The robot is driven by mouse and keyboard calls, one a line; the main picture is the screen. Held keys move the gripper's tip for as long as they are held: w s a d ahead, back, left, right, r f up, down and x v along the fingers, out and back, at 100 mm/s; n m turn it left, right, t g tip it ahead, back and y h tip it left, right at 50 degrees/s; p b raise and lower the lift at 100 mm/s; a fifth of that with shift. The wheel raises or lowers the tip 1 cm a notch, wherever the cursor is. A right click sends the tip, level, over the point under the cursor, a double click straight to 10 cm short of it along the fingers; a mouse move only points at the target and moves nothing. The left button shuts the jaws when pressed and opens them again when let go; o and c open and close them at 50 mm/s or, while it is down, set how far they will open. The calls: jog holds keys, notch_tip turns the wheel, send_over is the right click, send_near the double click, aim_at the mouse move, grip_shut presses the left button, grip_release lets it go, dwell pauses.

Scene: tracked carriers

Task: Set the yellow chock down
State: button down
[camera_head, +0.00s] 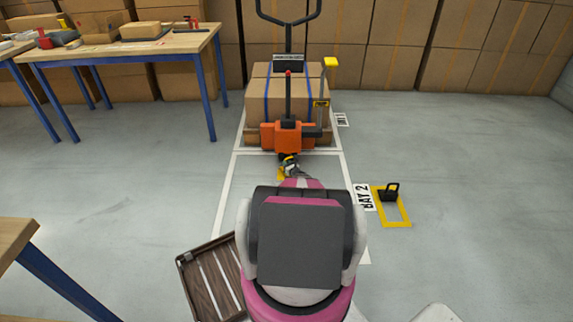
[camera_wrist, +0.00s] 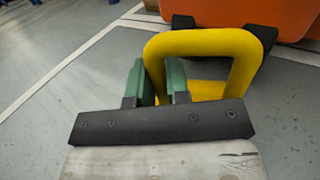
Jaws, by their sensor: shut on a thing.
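The yellow chock (camera_wrist: 246,65) has a thick loop handle, which fills the middle of the wrist view. My gripper (camera_wrist: 158,82) has green fingers, one on each side of the handle's left leg, and is shut on it. In the head view my gripper (camera_head: 290,163) and a little yellow of the chock (camera_head: 281,174) show just in front of the orange pallet truck (camera_head: 283,135). My arm hides most of the chock there. I cannot tell whether its base touches the floor.
A black chock (camera_head: 389,193) stands in a yellow floor outline (camera_head: 405,222) beside the BAY 2 label (camera_head: 364,197). Boxes (camera_head: 262,90) ride on the truck inside white floor lines. A workbench (camera_head: 125,48) stands at left.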

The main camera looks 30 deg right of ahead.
jog(key=shift+a, duration=0.15)
jog(key=c, duration=1.1)
grip_release()
jog(key=shift+f, duration=0.15)
jog(key=shift+s+r, duration=0.1)
jog(key=shift+r, duration=0.1)
